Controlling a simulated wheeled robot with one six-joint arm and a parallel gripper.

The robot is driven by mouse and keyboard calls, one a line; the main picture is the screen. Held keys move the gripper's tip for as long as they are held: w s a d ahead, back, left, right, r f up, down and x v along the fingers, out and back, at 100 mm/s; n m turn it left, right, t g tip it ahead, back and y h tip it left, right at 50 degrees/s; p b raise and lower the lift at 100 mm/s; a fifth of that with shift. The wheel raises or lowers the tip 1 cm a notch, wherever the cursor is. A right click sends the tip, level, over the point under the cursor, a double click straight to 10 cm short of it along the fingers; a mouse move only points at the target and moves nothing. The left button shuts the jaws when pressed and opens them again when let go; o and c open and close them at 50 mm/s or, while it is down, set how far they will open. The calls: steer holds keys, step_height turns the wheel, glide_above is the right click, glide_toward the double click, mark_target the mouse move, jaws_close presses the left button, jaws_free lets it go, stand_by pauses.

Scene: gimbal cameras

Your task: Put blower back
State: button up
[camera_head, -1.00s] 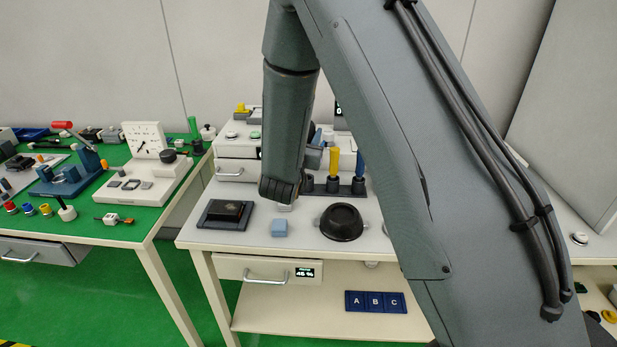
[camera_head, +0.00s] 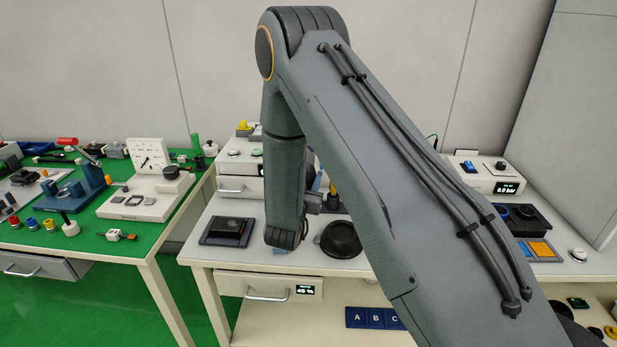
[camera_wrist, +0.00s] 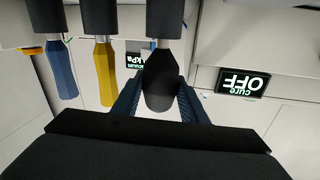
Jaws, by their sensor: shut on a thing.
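The blower appears as a dark, rounded black body (camera_wrist: 161,85) in the wrist view. My gripper (camera_wrist: 157,92) is shut on it, with a blue finger on each side. Its narrow end lines up with the dark holder (camera_wrist: 165,22) of the tool rack; I cannot tell how deep it sits. A yellow-handled tool (camera_wrist: 104,72) and a blue-handled tool (camera_wrist: 61,70) sit in the neighbouring holders. The blower and most of the rack are hidden there by my arm.
A black round dish (camera_head: 341,240) and a dark square pad (camera_head: 218,238) lie on the white table near the rack. A box with an "OFF" display (camera_wrist: 243,84) stands close beyond my gripper. The green table (camera_head: 150,243) is at left.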

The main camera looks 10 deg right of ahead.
steer(key=shift+f, duration=0.15)
steer(key=o, duration=0.7)
steer(key=shift+c, duration=0.2)
